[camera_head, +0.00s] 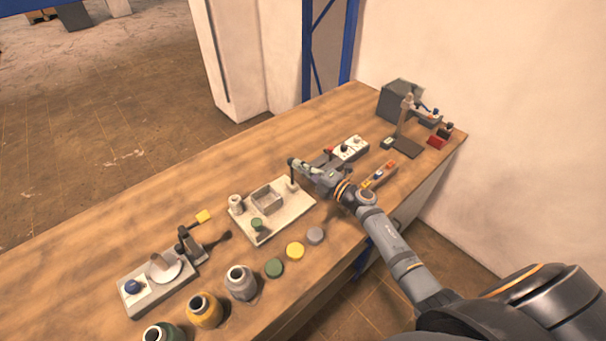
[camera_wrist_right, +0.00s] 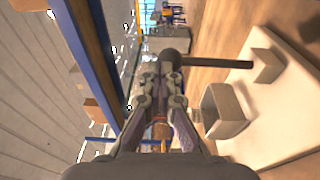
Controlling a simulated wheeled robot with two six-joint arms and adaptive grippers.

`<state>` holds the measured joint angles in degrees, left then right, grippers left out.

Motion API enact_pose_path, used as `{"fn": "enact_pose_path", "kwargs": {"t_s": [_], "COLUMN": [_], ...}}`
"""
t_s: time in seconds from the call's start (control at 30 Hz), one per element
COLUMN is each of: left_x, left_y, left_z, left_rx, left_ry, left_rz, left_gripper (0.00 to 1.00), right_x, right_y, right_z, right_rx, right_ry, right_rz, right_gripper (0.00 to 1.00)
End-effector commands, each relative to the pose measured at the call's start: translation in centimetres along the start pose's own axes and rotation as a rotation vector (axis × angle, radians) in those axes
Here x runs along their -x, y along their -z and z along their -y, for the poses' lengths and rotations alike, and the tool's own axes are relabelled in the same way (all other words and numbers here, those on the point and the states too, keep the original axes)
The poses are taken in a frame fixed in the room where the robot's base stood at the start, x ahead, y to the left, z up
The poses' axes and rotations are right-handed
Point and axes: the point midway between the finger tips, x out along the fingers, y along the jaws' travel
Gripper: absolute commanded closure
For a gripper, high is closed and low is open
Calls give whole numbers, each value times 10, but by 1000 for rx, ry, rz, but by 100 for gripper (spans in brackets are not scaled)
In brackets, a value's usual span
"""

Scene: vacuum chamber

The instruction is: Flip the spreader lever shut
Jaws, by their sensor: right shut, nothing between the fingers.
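A pale base plate (camera_head: 262,232) lies on the bench and carries a small square open box (camera_head: 267,198). At its far right corner a thin dark lever (camera_head: 292,178) stands upright from a small block; I take it as the spreader lever. In the right wrist view the lever (camera_wrist_right: 220,63) shows as a dark rod with a round knob, beside the fingertips. My right gripper (camera_head: 295,163) is shut and empty at the lever's top. I cannot tell whether it touches the knob. It also shows in the wrist view (camera_wrist_right: 160,78). My left gripper is out of view.
Nearer on the bench are a device with a white disc (camera_head: 165,267), several jars (camera_head: 241,282) and round lids (camera_head: 295,250). Beyond my right gripper are a white switch box (camera_head: 350,149), a strip with coloured blocks (camera_head: 379,175) and a dark stand (camera_head: 404,125). The bench's left side is clear.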

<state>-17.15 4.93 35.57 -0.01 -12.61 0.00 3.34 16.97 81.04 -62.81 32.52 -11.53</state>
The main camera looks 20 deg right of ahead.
Motion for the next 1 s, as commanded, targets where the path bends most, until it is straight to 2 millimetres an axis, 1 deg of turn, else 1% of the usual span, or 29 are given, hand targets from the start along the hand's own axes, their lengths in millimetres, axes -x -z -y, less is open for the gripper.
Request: {"fn": "enact_pose_path", "kwargs": {"t_s": [0.03, 0.1, 0.23, 0.4, 0.5, 0.77, 1.0], "left_x": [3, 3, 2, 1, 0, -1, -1], "left_y": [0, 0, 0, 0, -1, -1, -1], "left_z": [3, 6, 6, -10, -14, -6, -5], "left_rx": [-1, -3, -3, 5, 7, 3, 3], "left_ry": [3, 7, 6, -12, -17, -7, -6], "left_rz": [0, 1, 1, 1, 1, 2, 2], "left_gripper": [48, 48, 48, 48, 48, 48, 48], "right_x": [-6, -12, -25, -38, -44, -53, -55], "right_y": [-2, -3, -5, -7, -8, -10, -10], "right_z": [-4, -4, -6, -5, -6, -5, -5], "right_rx": [0, -1, -1, -1, -1, 1, 0], "right_ry": [-2, -3, -3, -2, -2, -1, -1], "right_rz": [0, 0, 0, 0, 0, 0, 0], "right_gripper": [100, 100, 100, 100, 100, 100, 100]}}
